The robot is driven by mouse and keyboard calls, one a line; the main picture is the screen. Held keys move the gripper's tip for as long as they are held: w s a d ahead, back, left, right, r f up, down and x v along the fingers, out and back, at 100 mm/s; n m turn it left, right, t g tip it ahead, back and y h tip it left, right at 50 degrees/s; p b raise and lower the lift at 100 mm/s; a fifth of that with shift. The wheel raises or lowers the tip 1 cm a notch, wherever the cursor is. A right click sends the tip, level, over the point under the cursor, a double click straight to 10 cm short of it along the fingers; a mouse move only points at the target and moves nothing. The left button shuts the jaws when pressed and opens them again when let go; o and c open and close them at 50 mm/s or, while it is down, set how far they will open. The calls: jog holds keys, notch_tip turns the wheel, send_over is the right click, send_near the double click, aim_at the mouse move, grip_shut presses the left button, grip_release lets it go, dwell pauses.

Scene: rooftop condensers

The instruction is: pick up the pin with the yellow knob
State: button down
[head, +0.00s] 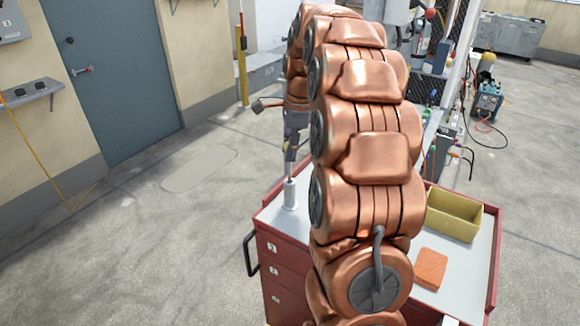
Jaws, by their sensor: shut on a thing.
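My gripper (291,168) points down over the left side of the cart top, partly hidden by my copper arm. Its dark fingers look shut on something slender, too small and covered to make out. Right below the fingertips, a light grey upright cylinder (290,196) stands on the cart top. I cannot tell whether the fingers touch it. No yellow knob shows, so I cannot tell for sure that the held thing is the pin.
The red cart (283,246) has a pale top with raised edges. A yellow open bin (454,216) and an orange block (431,268) are on its right side. My arm hides the middle. A blue door (112,75) is at left; the floor there is clear.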

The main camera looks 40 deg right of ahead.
notch_tip(320, 180, up, 10)
jog(key=shift+r, duration=0.1)
notch_tip(320, 180, up, 10)
jog(key=p, duration=0.9)
jog(key=shift+r+p, duration=0.15)
jog(key=shift+p, duration=0.2)
dwell(0.4)
